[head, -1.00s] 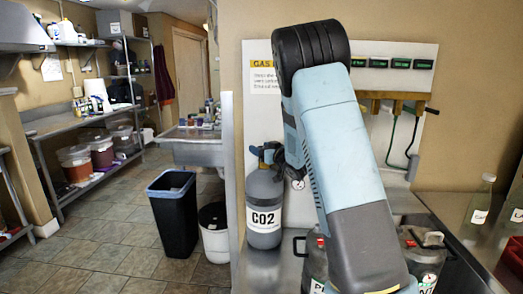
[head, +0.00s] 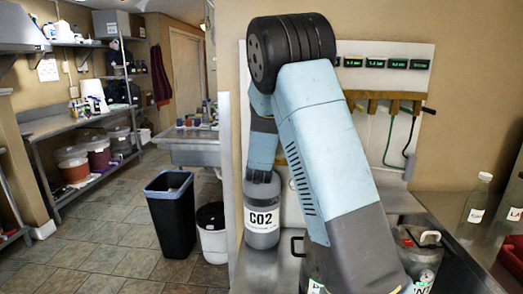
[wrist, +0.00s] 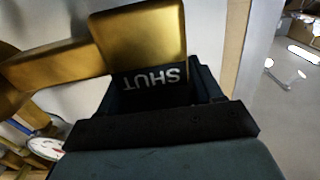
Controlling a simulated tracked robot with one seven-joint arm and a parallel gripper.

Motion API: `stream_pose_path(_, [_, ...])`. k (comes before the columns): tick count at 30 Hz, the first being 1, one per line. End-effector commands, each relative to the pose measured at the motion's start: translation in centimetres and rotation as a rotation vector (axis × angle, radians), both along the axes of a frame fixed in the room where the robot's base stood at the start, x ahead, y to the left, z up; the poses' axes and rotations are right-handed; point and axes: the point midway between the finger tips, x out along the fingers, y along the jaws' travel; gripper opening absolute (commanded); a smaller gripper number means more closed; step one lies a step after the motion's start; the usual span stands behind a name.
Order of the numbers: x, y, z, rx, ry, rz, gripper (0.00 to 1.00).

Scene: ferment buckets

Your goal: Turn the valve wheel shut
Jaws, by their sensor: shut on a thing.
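In the wrist view my gripper (wrist: 160,85) is shut on a dark part marked SHUT (wrist: 155,77), whose lettering is upside down. I take this part to be the valve wheel; its rim and full outline are hidden by the jaws. A brass valve body (wrist: 145,38) lies right beside it. In the head view my forearm crosses the middle, and my wrist reaches down to the top of the grey CO2 cylinder (head: 262,239). The jaws and the cylinder's valve are mostly hidden there.
A round white gauge (wrist: 47,148) is left of the jaws in the wrist view. A lidded metal keg (head: 415,255) stands right of my arm on the steel counter. Clear bottles (head: 476,205) stand farther right. A black bin (head: 170,222) is on the floor at left.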

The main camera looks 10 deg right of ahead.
Motion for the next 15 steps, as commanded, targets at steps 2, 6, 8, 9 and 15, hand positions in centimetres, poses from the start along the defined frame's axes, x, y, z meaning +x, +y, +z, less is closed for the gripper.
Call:
stream_pose_path(2, [0.18,0.17,0.50,0.000,-0.011,-0.054,0.35])
stream_pose_path(6, [0.12,-0.01,0.51,-0.001,-0.011,-0.159,0.35])
stream_pose_path(8, [0.08,-0.15,0.54,0.001,-0.013,-0.206,0.35])
stream_pose_path(9, [0.05,-0.17,0.52,0.000,-0.012,-0.236,0.35])
stream_pose_path(15, [-0.08,-0.36,0.52,0.000,-0.012,-0.391,0.35])
